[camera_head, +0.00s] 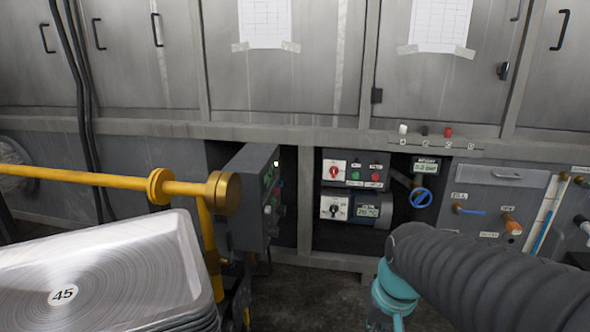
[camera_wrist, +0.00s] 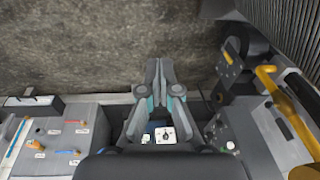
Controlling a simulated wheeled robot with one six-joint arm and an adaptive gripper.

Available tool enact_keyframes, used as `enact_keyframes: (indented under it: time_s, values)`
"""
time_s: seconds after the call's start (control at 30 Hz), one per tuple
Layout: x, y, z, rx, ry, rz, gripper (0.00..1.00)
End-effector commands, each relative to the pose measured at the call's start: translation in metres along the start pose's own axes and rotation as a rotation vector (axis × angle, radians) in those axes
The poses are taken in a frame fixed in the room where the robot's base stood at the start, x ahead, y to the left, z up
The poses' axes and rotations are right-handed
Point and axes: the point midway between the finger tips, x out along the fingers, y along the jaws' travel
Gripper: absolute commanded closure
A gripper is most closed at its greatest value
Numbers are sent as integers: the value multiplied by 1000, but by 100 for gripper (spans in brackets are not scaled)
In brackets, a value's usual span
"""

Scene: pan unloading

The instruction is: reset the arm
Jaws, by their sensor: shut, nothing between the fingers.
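My gripper (camera_wrist: 160,70) shows in the wrist view, pointing away from the camera above the bare floor. Its two fingers are together with nothing between them. In the head view my arm, in a dark ribbed sleeve with a teal joint, reaches in at the lower right. The gripper itself cannot be made out in the head view.
A stack of metal pans (camera_head: 120,270) marked 45 stands at lower left beside a yellow rail (camera_head: 100,180). A grey control box (camera_head: 250,200) juts out from the cabinet wall (camera_head: 290,80). A blue valve wheel (camera_head: 420,198) and coloured knobs are near my arm.

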Motion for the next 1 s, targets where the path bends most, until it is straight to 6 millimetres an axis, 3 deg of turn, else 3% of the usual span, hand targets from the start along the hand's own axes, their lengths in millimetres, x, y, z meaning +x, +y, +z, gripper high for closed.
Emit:
enact_keyframes:
  time_s: [0.03,0.3,0.5,0.67,1.0]
  values:
    - [-13,4,7,-20,37,19,100]
    - [-62,15,43,-83,198,80,100]
    - [-94,12,50,-89,302,72,100]
    - [-104,10,51,-91,331,70,100]
    - [-103,10,51,-91,328,69,100]
